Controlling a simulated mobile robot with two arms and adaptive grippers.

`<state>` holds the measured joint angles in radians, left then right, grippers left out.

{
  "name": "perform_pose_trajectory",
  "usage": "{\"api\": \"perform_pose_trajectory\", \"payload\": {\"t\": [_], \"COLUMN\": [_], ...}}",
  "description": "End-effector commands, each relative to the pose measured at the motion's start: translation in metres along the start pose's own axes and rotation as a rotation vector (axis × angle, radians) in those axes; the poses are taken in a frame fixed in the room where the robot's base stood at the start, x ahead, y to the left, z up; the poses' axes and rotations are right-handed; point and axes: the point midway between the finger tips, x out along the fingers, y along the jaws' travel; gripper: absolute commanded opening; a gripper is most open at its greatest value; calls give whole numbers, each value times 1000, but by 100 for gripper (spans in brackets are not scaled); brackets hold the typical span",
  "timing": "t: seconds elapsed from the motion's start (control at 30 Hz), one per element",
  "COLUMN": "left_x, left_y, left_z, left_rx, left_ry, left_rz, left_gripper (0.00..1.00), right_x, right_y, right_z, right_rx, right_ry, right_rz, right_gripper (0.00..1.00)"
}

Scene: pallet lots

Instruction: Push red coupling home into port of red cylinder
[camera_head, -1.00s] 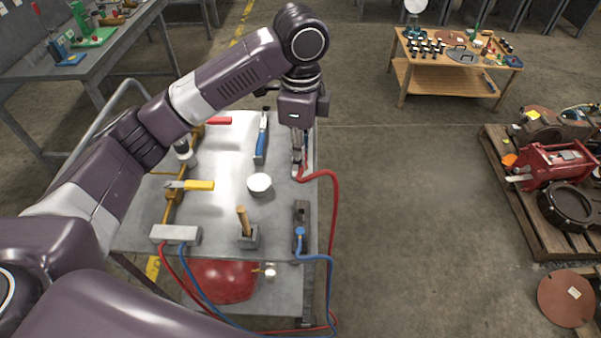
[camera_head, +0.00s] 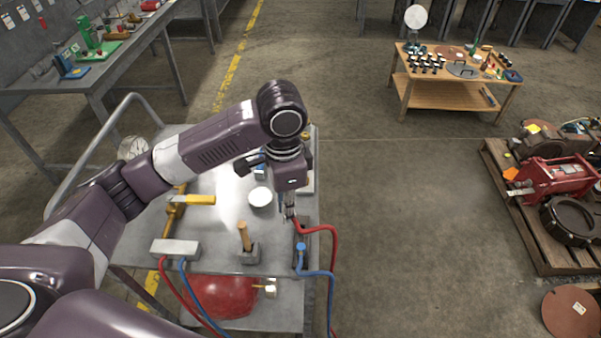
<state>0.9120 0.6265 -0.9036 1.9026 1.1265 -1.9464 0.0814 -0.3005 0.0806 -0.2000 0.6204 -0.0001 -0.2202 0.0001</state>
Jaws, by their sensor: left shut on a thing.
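My left gripper (camera_head: 290,213) points down over the right edge of the grey cart top (camera_head: 215,255). It is shut on the red coupling at the end of the red hose (camera_head: 332,245); the coupling is mostly hidden by the fingers. Just nearer to me, a dark block (camera_head: 300,262) has a blue coupling (camera_head: 301,247) on it, with a blue hose. A red rounded tank (camera_head: 222,298) lies on the cart's lower shelf. A red machine (camera_head: 555,178) sits on the right pallet. I cannot tell which is the red cylinder, and no port shows clearly. My right gripper is out of view.
On the cart stand a white cup (camera_head: 260,197), a wooden-handled tool (camera_head: 243,237), a yellow-handled tool (camera_head: 198,200) and a pale manifold block (camera_head: 176,249). The pallet (camera_head: 540,257) is at right, a wooden table (camera_head: 440,94) behind. The floor between is clear.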

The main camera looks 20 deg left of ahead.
Motion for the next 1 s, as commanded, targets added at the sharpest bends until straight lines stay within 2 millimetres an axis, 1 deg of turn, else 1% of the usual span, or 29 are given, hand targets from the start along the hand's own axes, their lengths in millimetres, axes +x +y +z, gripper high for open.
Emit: {"api": "perform_pose_trajectory", "payload": {"t": [0.03,0.1,0.2,0.3,0.43,0.6,0.87,0.9,1.0], "left_x": [17,35,56,71,82,86,87,87,87], "left_y": [11,24,43,61,78,87,88,88,88], "left_z": [13,28,48,65,81,90,90,90,90], "left_rx": [-99,-256,-466,-646,-815,-920,-934,-934,-933], "left_ry": [-6,-6,-4,0,4,9,10,10,10], "left_rz": [5,3,3,3,4,6,5,5,5], "left_gripper": [0,0,0,0,0,0,0,0,0], "right_x": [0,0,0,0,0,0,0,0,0], "right_y": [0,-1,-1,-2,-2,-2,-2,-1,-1], "right_z": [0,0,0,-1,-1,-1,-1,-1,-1], "right_rx": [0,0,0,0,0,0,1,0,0], "right_ry": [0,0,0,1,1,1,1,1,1], "right_rz": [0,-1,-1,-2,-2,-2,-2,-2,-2], "right_gripper": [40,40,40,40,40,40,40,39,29]}}
